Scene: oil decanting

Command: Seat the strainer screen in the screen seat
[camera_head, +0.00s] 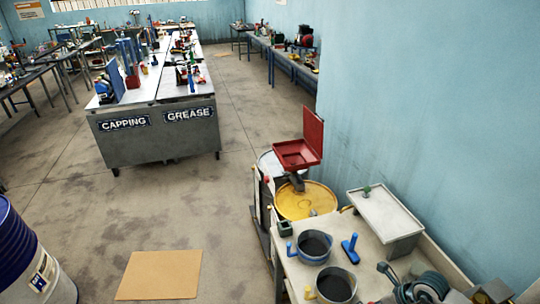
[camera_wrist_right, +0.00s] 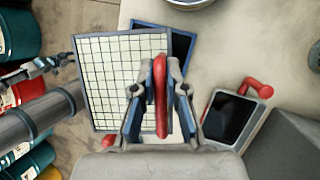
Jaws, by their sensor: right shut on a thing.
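The strainer screen (camera_wrist_right: 112,75) is a pale square mesh in a thin frame, with a red handle (camera_wrist_right: 161,110). In the right wrist view my right gripper (camera_wrist_right: 160,85) is shut on that red handle. A blue-edged dark rectangular opening (camera_wrist_right: 181,46), perhaps the screen seat, shows partly behind the screen's right edge. The screen overlaps it in the picture; I cannot tell whether they touch. In the head view, grey arm parts at the lower right look like my right arm; its fingertips and the screen are not clear there. My left gripper is not in view.
In the right wrist view, a dark-faced item with a red handle (camera_wrist_right: 231,119) lies on the bench at right; drums (camera_wrist_right: 20,35) stand left. The head view shows two dark-filled pots (camera_head: 314,246), a blue-handled tool (camera_head: 350,247), a lidded box (camera_head: 386,214) and a yellow drum (camera_head: 305,201).

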